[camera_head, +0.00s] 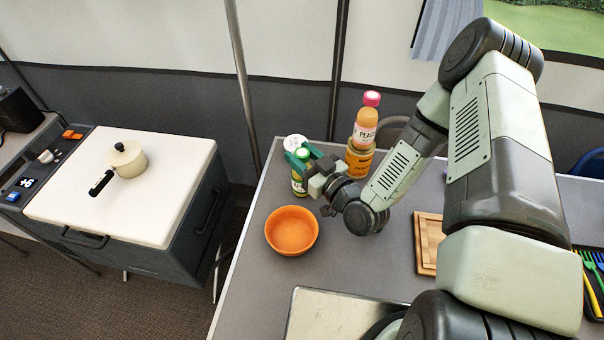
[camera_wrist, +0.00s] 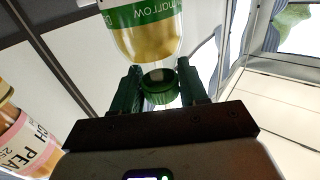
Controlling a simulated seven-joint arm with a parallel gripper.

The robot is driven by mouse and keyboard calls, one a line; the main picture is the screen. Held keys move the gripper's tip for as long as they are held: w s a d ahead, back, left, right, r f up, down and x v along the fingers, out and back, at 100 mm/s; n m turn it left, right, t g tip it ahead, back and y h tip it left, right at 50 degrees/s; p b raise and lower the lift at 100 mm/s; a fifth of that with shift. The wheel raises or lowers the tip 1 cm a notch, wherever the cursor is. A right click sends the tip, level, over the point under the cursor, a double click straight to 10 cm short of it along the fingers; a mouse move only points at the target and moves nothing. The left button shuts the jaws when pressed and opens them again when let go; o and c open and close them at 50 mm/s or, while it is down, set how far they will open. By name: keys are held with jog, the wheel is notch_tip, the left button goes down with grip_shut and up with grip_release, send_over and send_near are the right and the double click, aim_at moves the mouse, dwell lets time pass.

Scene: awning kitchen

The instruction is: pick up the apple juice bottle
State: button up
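The apple juice bottle (camera_head: 299,184), with yellow contents, a green label and a green cap, is beside the orange bowl in the head view. In the wrist view the bottle (camera_wrist: 150,38) appears upside down, with its cap between my fingertips. My gripper (camera_head: 303,156) has its green fingers on both sides of the cap, close against it with no clear gap in the wrist view (camera_wrist: 160,85). The fingers hide part of the bottle's top. I cannot tell whether its base touches the table.
A white-lidded item (camera_head: 295,142) is behind. The orange bowl (camera_head: 291,232) is in front. A cutting board (camera_head: 428,244) lies right. The grey table (camera_head: 262,285) is clear at front left.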

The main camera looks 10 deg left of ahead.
grip_shut()
jog(key=shift+r, duration=0.15)
